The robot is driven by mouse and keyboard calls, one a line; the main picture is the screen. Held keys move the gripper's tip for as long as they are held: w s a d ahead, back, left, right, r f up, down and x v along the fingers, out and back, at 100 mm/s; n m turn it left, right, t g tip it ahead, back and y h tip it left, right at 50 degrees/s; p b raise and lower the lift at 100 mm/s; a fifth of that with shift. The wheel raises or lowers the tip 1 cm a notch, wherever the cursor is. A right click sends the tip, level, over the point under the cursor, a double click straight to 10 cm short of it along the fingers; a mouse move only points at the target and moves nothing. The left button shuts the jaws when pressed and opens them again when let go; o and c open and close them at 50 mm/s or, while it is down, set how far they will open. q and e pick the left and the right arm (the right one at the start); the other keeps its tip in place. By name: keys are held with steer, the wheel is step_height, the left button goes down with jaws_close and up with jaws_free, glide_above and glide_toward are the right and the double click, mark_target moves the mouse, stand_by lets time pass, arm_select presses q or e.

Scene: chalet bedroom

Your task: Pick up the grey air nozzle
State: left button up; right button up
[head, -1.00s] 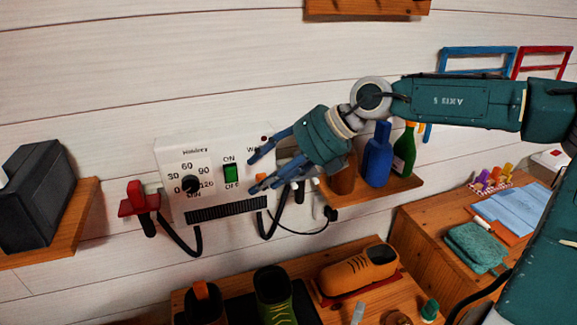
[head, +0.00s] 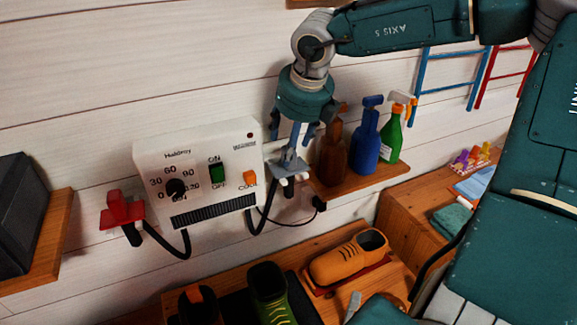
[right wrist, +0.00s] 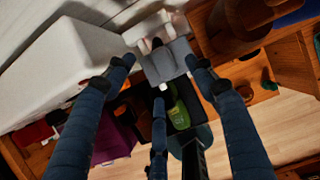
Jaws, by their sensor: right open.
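The grey air nozzle (head: 289,169) sits on the right side of the white wall-mounted dryer box (head: 197,170), with a dark handle below it. My right gripper (head: 291,146) points down just above the nozzle, fingers open. In the right wrist view the grey nozzle (right wrist: 166,62) lies between the spread blue fingertips of the right gripper (right wrist: 161,70). I cannot tell whether any finger touches it. A red nozzle (head: 122,209) hangs on the dryer's left side. My left gripper is not in view.
Brown (head: 333,150), blue (head: 366,140) and green (head: 392,138) spray bottles stand on a wooden shelf (head: 350,190) close right of the gripper. Black hoses hang below the dryer. Several shoes, including an orange one (head: 347,257), stand on the bench below.

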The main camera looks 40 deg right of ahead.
mark_target(289, 174)
steer(key=p+x, duration=0.1)
steer(key=x, duration=0.2)
steer(key=shift+w+d+f+p, duration=0.1)
steer(key=shift+f+p, duration=0.05)
steer(key=shift+p, duration=0.15)
steer(key=shift+w+f, duration=0.15)
steer(key=shift+f, duration=0.25)
steer(key=c, duration=0.9)
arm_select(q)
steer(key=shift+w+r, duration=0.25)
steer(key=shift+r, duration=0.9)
arm_select(e)
jaws_close()
